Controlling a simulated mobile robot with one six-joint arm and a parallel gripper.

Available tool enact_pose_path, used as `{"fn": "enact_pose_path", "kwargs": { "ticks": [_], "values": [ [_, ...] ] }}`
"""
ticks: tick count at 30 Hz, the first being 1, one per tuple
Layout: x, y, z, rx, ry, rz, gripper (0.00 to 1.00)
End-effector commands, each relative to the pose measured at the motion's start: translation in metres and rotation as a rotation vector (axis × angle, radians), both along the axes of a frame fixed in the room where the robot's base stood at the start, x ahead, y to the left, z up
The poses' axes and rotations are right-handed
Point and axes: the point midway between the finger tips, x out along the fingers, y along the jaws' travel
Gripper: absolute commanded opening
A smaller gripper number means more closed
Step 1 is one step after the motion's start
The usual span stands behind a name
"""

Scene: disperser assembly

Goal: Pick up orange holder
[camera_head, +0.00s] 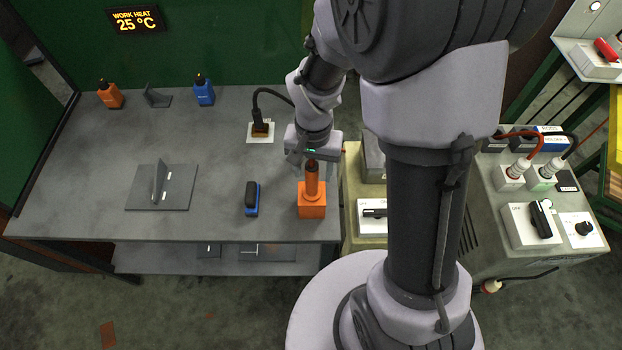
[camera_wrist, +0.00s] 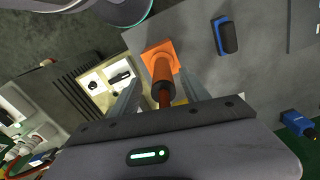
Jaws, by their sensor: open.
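The orange holder (camera_head: 312,207) stands upright near the front right of the grey workbench. It has a square orange base and a dark-tipped orange handle. In the wrist view, its base (camera_wrist: 158,50) lies beyond the fingers and its handle points toward my gripper. My gripper (camera_head: 314,168) is above the holder. In the wrist view, my gripper (camera_wrist: 162,88) is open, with one finger on each side of the handle. I cannot tell whether either finger touches it. The gripper body hides the handle's near end.
A blue-and-black tool (camera_head: 251,198) lies left of the holder. A socket with a black cable (camera_head: 261,131) is behind it. A control cabinet (camera_head: 480,230) adjoins the bench's right.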

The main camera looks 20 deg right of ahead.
Motion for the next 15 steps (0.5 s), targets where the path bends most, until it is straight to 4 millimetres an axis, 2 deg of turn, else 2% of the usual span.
{"fn": "enact_pose_path", "kwargs": {
  "ticks": [9,15],
  "values": [
    [0.003,0.0,-0.053,0.001,0.003,0.0,0.54],
    [0.004,0.0,-0.051,0.0,0.0,0.0,0.54]
  ]
}}
